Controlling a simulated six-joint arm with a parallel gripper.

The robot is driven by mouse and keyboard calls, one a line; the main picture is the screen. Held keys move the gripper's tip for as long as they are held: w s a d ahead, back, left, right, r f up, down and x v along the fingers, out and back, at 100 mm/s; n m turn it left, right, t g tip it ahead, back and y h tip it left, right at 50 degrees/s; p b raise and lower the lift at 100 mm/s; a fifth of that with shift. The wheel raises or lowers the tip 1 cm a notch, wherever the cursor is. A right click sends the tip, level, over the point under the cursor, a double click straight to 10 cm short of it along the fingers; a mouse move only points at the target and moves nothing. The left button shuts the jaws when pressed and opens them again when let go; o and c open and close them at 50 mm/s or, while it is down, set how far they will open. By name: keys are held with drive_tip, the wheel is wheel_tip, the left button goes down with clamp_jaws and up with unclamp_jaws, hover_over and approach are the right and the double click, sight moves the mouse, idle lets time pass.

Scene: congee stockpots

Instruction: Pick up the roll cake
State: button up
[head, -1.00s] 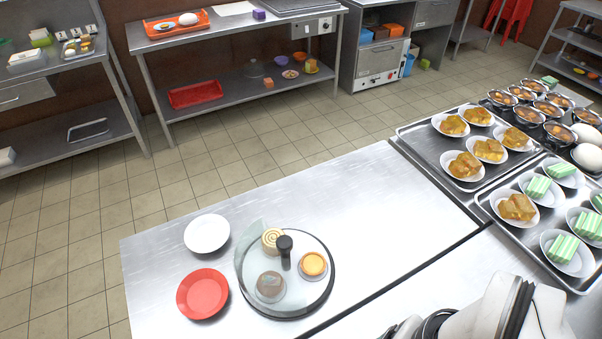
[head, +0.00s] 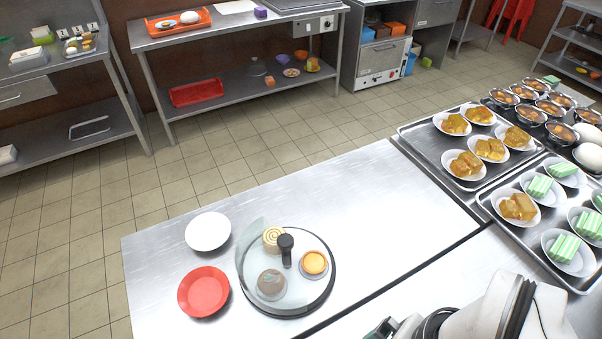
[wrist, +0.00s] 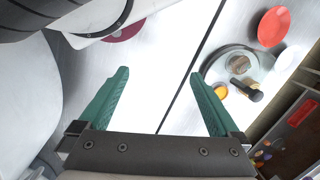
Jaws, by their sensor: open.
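The roll cake (head: 273,239), pale with a brown spiral on top, sits at the back of a round stand (head: 322,296) on the steel table. A clear curved cover (head: 252,262) is around the stand's left side, and a black knob (head: 286,243) stands beside the roll cake. A brown cake (head: 271,283) and an orange tart (head: 314,262) share the stand. My gripper (wrist: 158,85) is open and empty, its teal fingers apart, well short of the stand (wrist: 206,66). In the wrist view I cannot make out the roll cake clearly near the knob.
A white plate (head: 208,231) and a red plate (head: 203,291) lie left of the stand. Trays with plated cakes, bowls and eggs fill the right side, including a metal tray (head: 425,143). The table between stand and trays is clear.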

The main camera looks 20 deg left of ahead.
drive_tip(key=w+a+r+n, duration=0.2)
drive_tip(key=w+n, duration=0.1)
drive_tip(key=w, duration=0.2)
drive_tip(key=w+a+r+n, duration=0.2)
drive_tip(key=w+n, duration=0.1)
drive_tip(key=w, duration=0.3)
drive_tip(key=n+h, duration=0.2)
drive_tip(key=n, duration=1.1)
hover_over(274, 235)
wheel_tip(274, 235, down, 7)
wheel_tip(274, 235, down, 15)
drive_tip(key=shift+r, duration=0.1)
drive_tip(key=c, duration=1.3)
